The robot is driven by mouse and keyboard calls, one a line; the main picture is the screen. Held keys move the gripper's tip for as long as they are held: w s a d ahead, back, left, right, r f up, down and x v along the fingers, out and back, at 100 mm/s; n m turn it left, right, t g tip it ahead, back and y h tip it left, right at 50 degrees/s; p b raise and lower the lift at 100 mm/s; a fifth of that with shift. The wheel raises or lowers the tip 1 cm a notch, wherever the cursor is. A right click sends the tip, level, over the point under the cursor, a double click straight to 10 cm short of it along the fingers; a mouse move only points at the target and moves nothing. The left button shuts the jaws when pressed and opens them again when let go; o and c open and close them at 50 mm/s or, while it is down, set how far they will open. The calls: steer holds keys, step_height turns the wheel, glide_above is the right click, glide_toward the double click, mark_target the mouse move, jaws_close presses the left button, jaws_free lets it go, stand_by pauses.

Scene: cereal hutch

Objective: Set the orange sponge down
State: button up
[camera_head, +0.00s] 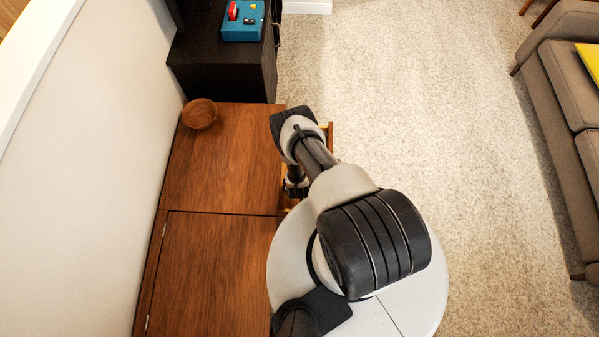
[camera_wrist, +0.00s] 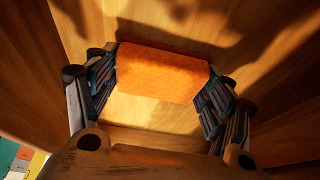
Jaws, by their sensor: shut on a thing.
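The orange sponge (camera_wrist: 160,72) shows in the wrist view as a rounded block between the two dark, ridged fingers of my gripper (camera_wrist: 162,85). The fingers press on its left and right ends. Wooden surfaces surround it, with a lighter wooden surface behind it. I cannot tell whether the sponge touches that surface. In the head view, my arm reaches over the right edge of the wooden cabinet, and the sponge is hidden.
The brown cabinet top (camera_head: 222,165) is mostly clear, with a wooden bowl (camera_head: 199,114) at its far left corner. A black cabinet (camera_head: 222,75) behind carries a blue box (camera_head: 243,22). A grey sofa (camera_head: 565,95) stands right, across open carpet (camera_head: 430,90).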

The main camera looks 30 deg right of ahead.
steer(key=shift+f, duration=0.2)
steer(key=o, duration=0.8)
steer(key=shift+c, duration=0.2)
steer(key=shift+r, duration=0.1)
